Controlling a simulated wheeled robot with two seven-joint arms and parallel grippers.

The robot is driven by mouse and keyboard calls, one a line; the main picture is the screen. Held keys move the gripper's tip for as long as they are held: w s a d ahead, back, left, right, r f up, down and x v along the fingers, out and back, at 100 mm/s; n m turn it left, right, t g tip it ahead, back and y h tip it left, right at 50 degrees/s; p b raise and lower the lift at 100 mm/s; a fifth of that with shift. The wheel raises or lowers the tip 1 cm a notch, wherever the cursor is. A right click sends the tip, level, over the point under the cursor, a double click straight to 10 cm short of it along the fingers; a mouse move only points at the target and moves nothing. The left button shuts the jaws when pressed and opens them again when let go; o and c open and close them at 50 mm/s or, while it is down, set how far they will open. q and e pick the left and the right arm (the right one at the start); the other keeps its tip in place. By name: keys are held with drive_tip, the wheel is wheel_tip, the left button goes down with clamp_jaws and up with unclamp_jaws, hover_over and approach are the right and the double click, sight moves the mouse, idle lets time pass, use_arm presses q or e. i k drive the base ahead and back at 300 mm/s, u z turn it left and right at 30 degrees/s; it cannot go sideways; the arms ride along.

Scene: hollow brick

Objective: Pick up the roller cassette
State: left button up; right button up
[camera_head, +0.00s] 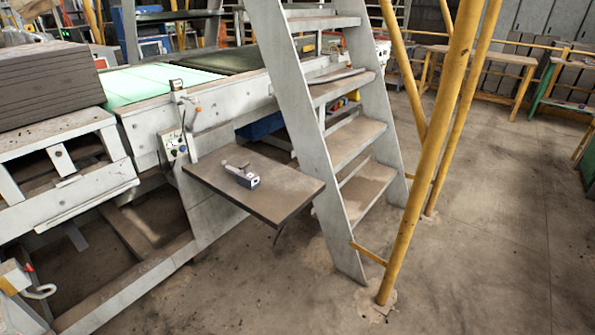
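A small device (243,176), grey with a pale bluish box-like end and a thin arm at its left, lies on a brown shelf (285,203). It is the only loose object on that shelf and seems to be the roller cassette, though it is too small to tell for certain. The shelf sticks out from the side of a white machine frame. Neither of my grippers is in view, and nothing touches the device.
A white metal stair (356,143) rises right behind the shelf's right end. A yellow post (430,160) stands right of it. A control box (176,146) is fixed left of the shelf. Stacked dark slabs (50,85) lie at upper left. Open floor (490,240) stretches at right.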

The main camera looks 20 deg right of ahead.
sight(248, 180)
drive_tip(key=u, duration=0.15)
drive_tip(key=i, duration=0.35)
drive_tip(key=u, duration=0.8)
drive_tip(key=i, duration=0.7)
drive_tip(key=u, duration=0.05)
